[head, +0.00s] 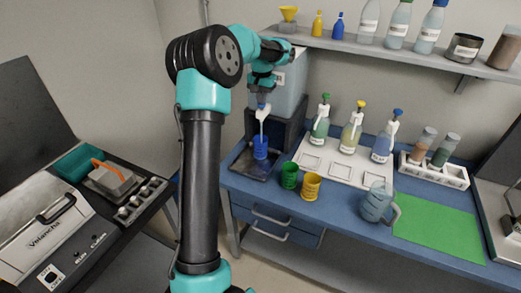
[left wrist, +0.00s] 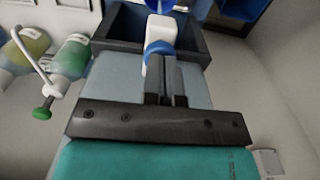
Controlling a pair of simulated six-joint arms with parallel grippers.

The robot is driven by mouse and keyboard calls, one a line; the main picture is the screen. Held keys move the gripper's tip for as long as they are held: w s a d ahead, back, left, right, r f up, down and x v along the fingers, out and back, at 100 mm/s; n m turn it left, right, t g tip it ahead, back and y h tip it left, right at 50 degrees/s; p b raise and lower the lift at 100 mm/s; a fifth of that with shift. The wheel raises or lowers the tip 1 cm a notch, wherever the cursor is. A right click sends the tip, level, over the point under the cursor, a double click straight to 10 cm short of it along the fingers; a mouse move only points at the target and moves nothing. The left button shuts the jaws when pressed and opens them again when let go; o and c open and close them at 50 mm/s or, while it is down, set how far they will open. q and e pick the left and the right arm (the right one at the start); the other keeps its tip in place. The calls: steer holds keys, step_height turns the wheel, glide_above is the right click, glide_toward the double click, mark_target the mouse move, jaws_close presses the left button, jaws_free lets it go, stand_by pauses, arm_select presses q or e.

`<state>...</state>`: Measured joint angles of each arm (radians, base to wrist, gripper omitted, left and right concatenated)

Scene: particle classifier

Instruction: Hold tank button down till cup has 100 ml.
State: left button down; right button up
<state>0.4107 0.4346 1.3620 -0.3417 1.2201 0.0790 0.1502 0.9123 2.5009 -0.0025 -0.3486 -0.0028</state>
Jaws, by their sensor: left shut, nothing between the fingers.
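The water tank (head: 290,85) stands at the back of the blue table, with a white tap (head: 263,114) on its front. The tap's blue button (left wrist: 158,47) shows in the left wrist view. My left gripper (head: 262,97) is shut and empty, its fingertips (left wrist: 164,60) at the button and seemingly touching it. A thin pale stream runs from the tap down toward the blue cup (head: 261,148), which stands upright under it on the dark tray (head: 250,167). The cup's water level cannot be read. My right gripper is not in view.
Green (head: 289,176) and yellow (head: 311,187) cups stand right of the tray. A glass pitcher (head: 377,204) and green mat (head: 438,228) are farther right. A bottle shelf (head: 370,45) hangs above.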

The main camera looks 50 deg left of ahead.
arm_select(q)
steer(key=shift+r, duration=3.5)
steer(key=shift+f, duration=0.1)
